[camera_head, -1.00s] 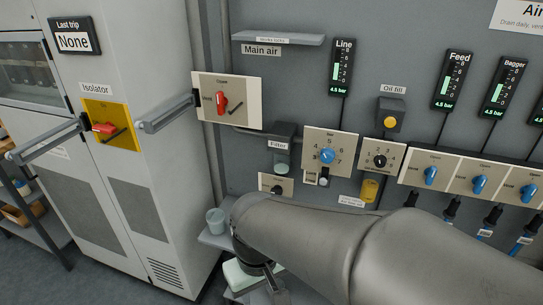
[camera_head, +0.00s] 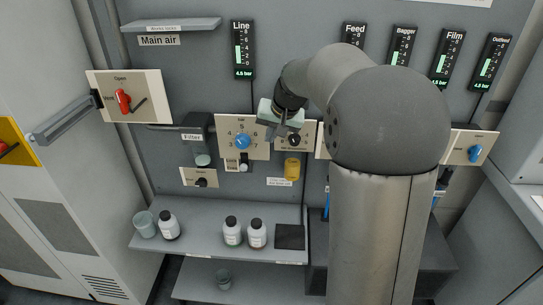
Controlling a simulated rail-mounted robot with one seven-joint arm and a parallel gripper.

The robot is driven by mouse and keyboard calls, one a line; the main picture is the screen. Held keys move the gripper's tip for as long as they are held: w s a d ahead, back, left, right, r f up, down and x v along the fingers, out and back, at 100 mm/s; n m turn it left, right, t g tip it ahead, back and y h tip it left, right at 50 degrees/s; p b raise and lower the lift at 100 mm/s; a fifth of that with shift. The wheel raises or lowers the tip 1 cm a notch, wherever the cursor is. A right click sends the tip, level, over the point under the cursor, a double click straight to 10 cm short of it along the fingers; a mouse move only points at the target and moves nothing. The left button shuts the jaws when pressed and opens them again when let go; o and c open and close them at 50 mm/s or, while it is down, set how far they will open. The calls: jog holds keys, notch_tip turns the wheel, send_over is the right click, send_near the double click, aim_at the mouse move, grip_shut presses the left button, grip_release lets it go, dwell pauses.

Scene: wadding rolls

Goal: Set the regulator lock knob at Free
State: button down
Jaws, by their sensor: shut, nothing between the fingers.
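The regulator plate (camera_head: 261,150) is on the wall panel, with a blue dial (camera_head: 242,141) and numbers around it. Just below the dial is a small pale knob (camera_head: 244,166), seemingly the lock knob, beside a small label plate (camera_head: 231,164). The label's words and the knob's setting are too small to read. My gripper (camera_head: 270,133) is shut and empty. In the picture it is just right of the blue dial, above and right of the small knob, and covers part of the plate's right side. I cannot tell whether it touches anything.
A black oil knob (camera_head: 293,140) and yellow cup (camera_head: 292,169) are close on the right. The filter (camera_head: 198,140) and a black drain knob (camera_head: 201,183) are to the left. Bottles (camera_head: 257,234) stand on the shelf (camera_head: 190,228) below. The wall between is clear.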

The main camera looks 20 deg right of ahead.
jog(key=shift+w+a, duration=0.1)
jog(key=p, duration=0.1)
send_near(243, 167)
jog(key=w+d+f, duration=0.2)
jog(key=d+f, duration=0.1)
jog(key=d, duration=0.1)
jog(key=shift+w+a+f+p, duration=0.25)
jog(key=shift+a+f, duration=0.5)
jog(key=shift+a, duration=0.05)
jog(key=shift+w+a+f+p, duration=0.25)
jog(key=shift+w+a+f, duration=0.05)
jog(key=shift+a+f, duration=0.45)
